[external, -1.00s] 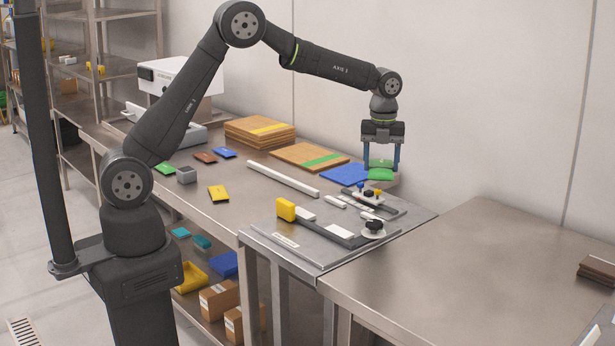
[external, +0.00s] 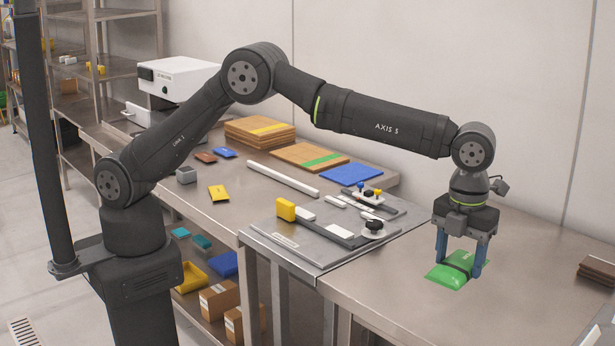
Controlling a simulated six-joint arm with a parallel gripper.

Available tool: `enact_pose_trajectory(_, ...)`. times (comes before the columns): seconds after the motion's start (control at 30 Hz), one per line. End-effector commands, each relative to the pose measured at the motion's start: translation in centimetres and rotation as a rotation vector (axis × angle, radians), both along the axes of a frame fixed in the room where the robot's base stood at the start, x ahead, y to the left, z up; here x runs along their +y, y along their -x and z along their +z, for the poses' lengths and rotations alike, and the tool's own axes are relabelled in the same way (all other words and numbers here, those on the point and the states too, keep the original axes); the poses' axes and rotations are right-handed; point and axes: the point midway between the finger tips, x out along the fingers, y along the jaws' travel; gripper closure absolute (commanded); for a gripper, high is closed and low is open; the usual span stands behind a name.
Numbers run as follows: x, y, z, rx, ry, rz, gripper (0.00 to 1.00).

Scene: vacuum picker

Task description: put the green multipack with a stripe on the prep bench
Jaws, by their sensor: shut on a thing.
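The green multipack (external: 444,277) has a dark stripe across its middle. It is at the prep bench (external: 390,290), the bare steel surface on the right. My gripper (external: 459,270) points down with its two blue fingers on either side of the pack, shut on it. The pack is low over the bench or touching it; I cannot tell which. Part of the pack is hidden behind the near finger.
A stack of brown slabs (external: 597,271) lies at the right edge of the bench. To the left, a grey fixture plate (external: 290,240) carries a yellow block (external: 286,210) and a black knob (external: 375,226). The bench around the pack is clear.

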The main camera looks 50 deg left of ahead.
Motion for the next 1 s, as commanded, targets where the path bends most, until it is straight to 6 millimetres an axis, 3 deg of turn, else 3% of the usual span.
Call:
enact_pose_trajectory(0.1,-2.2,3.5,0.0,-0.001,0.001,-0.047,0.67)
enact_pose_trajectory(0.2,-3.2,5.2,0.0,-0.001,0.001,-0.068,0.67)
enact_pose_trajectory(0.3,-3.7,5.6,-0.2,0.000,0.000,-0.078,0.67)
enact_pose_trajectory(0.37,-3.8,5.1,-0.6,0.000,0.000,-0.079,0.67)
enact_pose_trajectory(0.8,-3.8,-4.0,-6.1,0.000,0.001,-0.078,0.67)
enact_pose_trajectory(1.0,-3.8,-5.5,-6.9,-0.001,0.001,-0.081,0.67)
